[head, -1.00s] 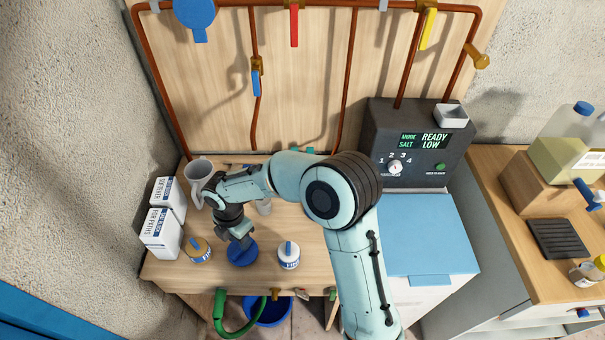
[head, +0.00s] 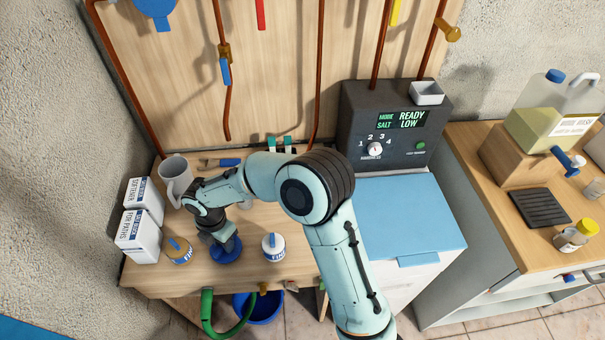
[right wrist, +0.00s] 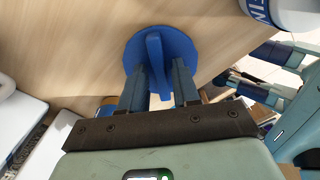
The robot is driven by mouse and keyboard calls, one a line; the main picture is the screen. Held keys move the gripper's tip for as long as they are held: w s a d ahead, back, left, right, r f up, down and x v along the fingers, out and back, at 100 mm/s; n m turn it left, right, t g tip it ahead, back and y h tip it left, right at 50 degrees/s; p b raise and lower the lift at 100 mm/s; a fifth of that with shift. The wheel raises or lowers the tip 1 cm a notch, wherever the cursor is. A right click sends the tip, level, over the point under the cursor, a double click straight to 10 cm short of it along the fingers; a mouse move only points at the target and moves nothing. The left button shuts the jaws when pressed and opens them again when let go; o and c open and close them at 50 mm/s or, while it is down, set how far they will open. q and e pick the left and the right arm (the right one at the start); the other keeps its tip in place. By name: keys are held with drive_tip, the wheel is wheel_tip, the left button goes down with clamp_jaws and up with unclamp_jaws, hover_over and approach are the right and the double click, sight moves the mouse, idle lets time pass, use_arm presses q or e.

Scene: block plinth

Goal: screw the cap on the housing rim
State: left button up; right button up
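The blue round cap (head: 228,254) with a raised grip bar lies flat near the front of the wooden bench. In the right wrist view the cap (right wrist: 185,48) shows from above. My right gripper (right wrist: 160,75) points down over it, one finger on each side of the bar. A thin gap seems to show beside the bar, so the fingers look open around it. In the head view my right gripper (head: 226,240) hides part of the cap. My left gripper is not in view. I cannot make out the housing rim for certain.
A white blue-labelled jar (head: 274,247) stands right of the cap and a tan-lidded jar (head: 178,251) left of it. White cartons (head: 138,238) and a grey jug (head: 174,172) stand further left. Copper pipes (head: 313,80) run up the back board. A dark control box (head: 395,125) stands right.

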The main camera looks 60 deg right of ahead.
clamp_jaws()
drive_tip(key=shift+r+p, duration=1.85)
drive_tip(key=shift+r, duration=1.25)
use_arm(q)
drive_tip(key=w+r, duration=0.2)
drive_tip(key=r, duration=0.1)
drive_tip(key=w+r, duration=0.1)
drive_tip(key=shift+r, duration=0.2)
use_arm(e)
drive_tip(key=shift+f, duration=0.1)
